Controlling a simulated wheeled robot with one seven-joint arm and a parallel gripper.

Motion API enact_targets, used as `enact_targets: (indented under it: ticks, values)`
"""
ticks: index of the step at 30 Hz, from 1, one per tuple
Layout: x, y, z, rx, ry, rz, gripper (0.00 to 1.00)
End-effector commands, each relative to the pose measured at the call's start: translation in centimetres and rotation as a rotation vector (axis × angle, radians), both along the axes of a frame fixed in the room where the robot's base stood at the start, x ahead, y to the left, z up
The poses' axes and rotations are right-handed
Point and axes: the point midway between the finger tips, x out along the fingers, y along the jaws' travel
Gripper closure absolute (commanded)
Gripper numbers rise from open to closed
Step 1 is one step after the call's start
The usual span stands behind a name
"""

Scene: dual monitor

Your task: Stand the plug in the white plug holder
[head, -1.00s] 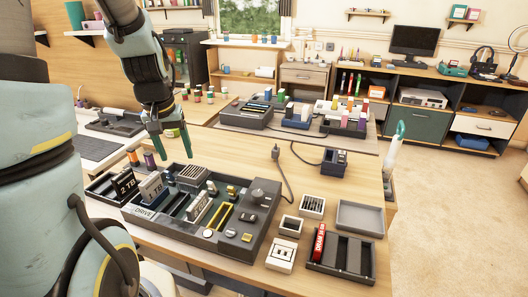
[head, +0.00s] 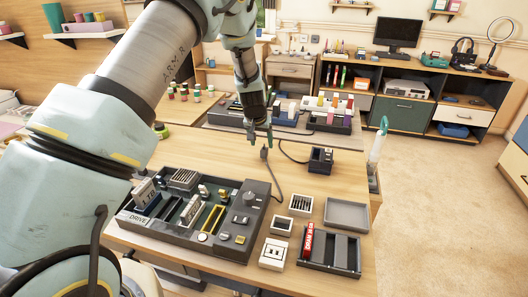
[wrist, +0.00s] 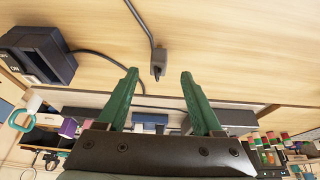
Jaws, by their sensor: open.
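The plug (head: 264,154) is dark grey with a dark cable running from it toward the front of the wooden table. My gripper (head: 260,138) is open and empty at the plug, with its green fingers spread. A white block with dark openings (head: 274,254) stands at the table's front, right of the drive tray, and looks like the plug holder. A white slotted box (head: 300,205) stands farther back.
A large grey drive tray (head: 228,247) fills the table's left. A dark box with a cable (head: 321,160) stands right of my gripper. A grey tray (head: 352,214) and a compartment tray with a red item (head: 343,253) lie at the right. Bare wood surrounds the plug.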

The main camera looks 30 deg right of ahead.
Motion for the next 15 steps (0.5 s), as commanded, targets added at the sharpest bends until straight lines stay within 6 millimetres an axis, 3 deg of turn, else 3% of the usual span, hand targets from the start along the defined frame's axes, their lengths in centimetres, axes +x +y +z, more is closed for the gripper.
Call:
enact_targets:
  ticks: [7,15]
  values:
    - [0.4,-0.5,-1.2,0.001,0.001,0.000,0.32]
    - [1.5,-1.7,-4.1,0.000,0.001,0.001,0.32]
